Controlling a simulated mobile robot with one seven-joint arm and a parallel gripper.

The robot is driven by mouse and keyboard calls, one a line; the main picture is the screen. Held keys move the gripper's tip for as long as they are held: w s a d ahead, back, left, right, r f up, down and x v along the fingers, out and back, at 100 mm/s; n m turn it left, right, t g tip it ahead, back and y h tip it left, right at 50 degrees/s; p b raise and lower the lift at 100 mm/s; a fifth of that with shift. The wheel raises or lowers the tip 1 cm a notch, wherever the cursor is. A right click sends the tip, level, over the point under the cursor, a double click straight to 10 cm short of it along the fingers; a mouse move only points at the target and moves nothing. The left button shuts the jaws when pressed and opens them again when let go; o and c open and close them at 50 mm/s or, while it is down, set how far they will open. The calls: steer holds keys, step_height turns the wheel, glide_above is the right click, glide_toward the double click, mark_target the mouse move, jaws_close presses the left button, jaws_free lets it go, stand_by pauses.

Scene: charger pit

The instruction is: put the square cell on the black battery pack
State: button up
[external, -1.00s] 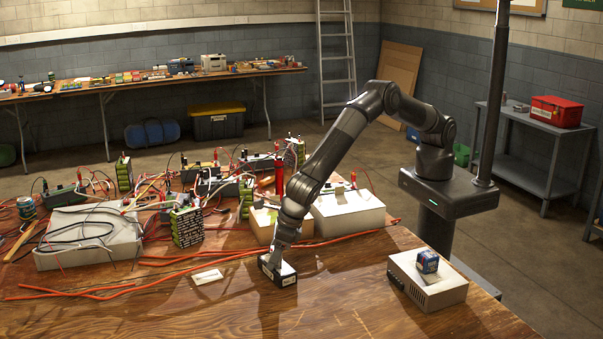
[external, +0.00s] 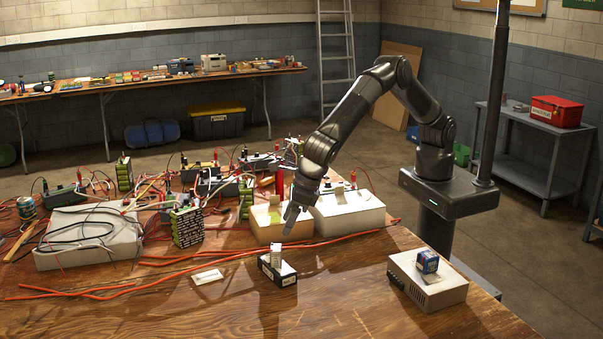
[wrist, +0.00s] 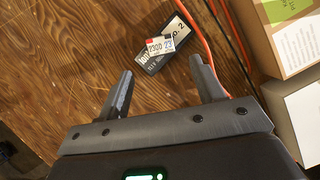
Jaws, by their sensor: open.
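The black battery pack (external: 284,277) lies on the wooden bench, with white labels on it. A small pale square cell (external: 276,254) stands upright on top of it. In the wrist view the cell (wrist: 159,46) shows a white top with red and blue print, over the pack (wrist: 178,33). My gripper (external: 287,231) is above the cell and clear of it. In the wrist view the gripper's two fingers (wrist: 163,86) are wide apart with nothing between them.
Orange cables (external: 100,291) run behind and left of the pack. A cardboard box (external: 265,228) and a white box (external: 350,213) stand behind it. A grey charger box (external: 440,292) with a blue cube (external: 427,261) sits at right. The bench front is clear.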

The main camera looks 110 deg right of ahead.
steer(key=s+d+r+m, duration=1.4)
steer(key=s+d+r, duration=0.4)
steer(key=r, duration=0.3)
steer(key=s+d+r+m+y, duration=0.1)
steer(key=s+d+r+m, duration=0.1)
steer(key=s+d+m, duration=0.4)
steer(key=s+d+r+m, duration=0.1)
steer(key=s+d+m, duration=0.15)
steer(key=s, duration=0.65)
steer(key=s+d+f+m, duration=0.1)
steer(key=s+f+m, duration=0.1)
steer(key=s+m, duration=0.2)
steer(key=s+d+f+m+t, duration=0.1)
steer(key=s+m, duration=0.4)
steer(key=s, duration=0.5)
steer(key=shift+d+f+y, duration=0.4)
steer(key=shift+d+f, duration=0.05)
steer(key=shift+f, duration=0.1)
steer(key=shift+w, duration=0.1)
